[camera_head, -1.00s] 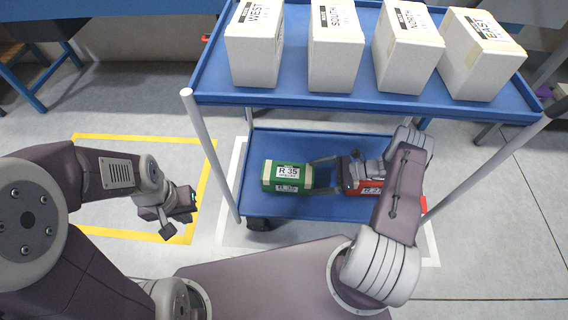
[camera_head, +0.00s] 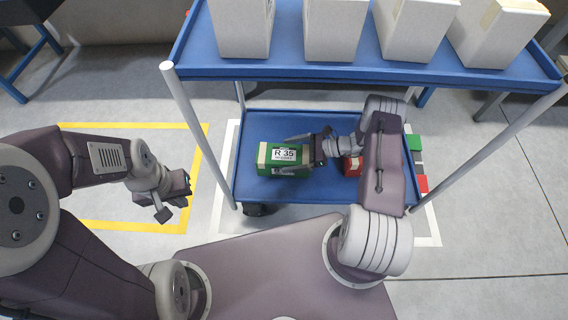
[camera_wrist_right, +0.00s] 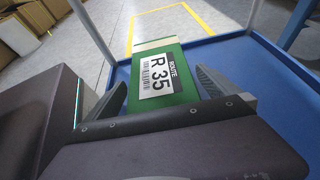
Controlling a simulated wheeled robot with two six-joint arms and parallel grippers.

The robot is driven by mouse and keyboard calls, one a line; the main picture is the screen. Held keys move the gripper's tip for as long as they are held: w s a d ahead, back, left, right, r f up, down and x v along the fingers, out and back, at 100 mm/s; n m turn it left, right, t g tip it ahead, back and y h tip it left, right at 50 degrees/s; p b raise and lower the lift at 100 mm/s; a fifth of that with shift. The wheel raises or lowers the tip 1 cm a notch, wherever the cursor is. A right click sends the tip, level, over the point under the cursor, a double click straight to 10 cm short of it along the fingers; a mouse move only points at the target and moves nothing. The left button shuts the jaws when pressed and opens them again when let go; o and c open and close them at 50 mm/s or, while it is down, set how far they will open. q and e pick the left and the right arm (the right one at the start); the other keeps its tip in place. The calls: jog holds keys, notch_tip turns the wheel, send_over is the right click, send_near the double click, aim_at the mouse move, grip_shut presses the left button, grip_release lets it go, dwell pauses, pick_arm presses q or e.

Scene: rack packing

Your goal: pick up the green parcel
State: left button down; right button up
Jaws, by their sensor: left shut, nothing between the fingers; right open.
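The green parcel (camera_head: 268,155), with a white R 35 label and pale end bands, lies on the cart's blue lower shelf (camera_head: 262,190). My right gripper (camera_head: 298,153) is open, with its fingers around the parcel's right end. In the right wrist view the green parcel (camera_wrist_right: 178,104) lies between the two open fingers (camera_wrist_right: 165,95), and a gap shows by the right finger. I cannot tell if either finger touches it. My left gripper (camera_head: 174,198) is shut and empty, out to the left of the cart above the floor.
A red parcel (camera_head: 353,165) sits on the lower shelf, partly hidden by my right arm. The cart's upper shelf (camera_head: 330,71) overhangs the back and carries several white boxes (camera_head: 334,28). A cart post (camera_head: 200,140) stands left of the parcel. Yellow tape (camera_head: 203,160) marks floor further left.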

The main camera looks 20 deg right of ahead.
jog(key=shift+w+a+f, duration=0.15)
jog(key=shift+a+f, duration=0.05)
jog(key=shift+a, duration=0.35)
jog(key=shift+r, duration=0.1)
jog(key=c, duration=1.9)
notch_tip(320, 180, up, 5)
jog(key=p, duration=0.3)
jog(key=shift+f+p, duration=0.2)
jog(key=shift+p, duration=0.1)
jog(key=shift+c, duration=0.2)
jog(key=w+d+r+p, duration=0.2)
jog(key=d+r, duration=0.4)
jog(key=d, duration=0.5)
jog(key=shift+w+d+r, duration=0.15)
jog(key=shift+w+r, duration=0.05)
jog(key=shift+w, duration=0.45)
